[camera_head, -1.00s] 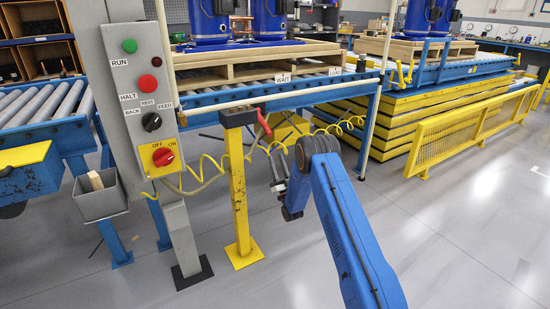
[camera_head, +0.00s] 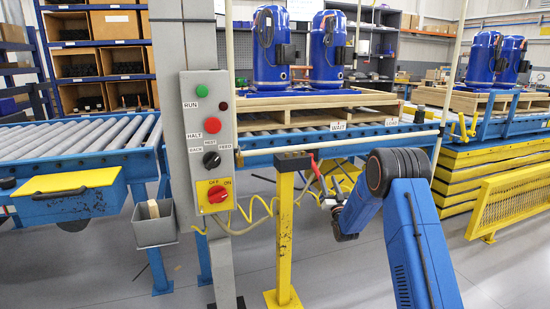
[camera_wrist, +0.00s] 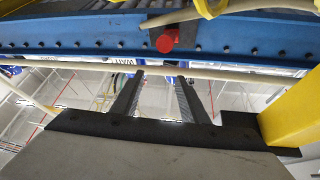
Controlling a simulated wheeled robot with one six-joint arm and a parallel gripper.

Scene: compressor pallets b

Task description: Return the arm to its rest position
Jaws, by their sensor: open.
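My blue arm (camera_head: 418,245) is bent, with its dark elbow joint (camera_head: 398,170) in front of the blue conveyor. My gripper (camera_head: 328,200) hangs to the left of the elbow, just right of the yellow post (camera_head: 285,240), and is small in the head view. In the wrist view its two dark fingers (camera_wrist: 160,76) stand apart with nothing between them. The wrist view is close to a blue beam (camera_wrist: 100,38).
A control box (camera_head: 210,150) with buttons and switches stands on a grey post. Pallets (camera_head: 310,110) bear blue compressors (camera_head: 272,50). A grey bin (camera_head: 155,228) hangs at left. A yellow barrier (camera_head: 508,205) stands right; floor is clear before it.

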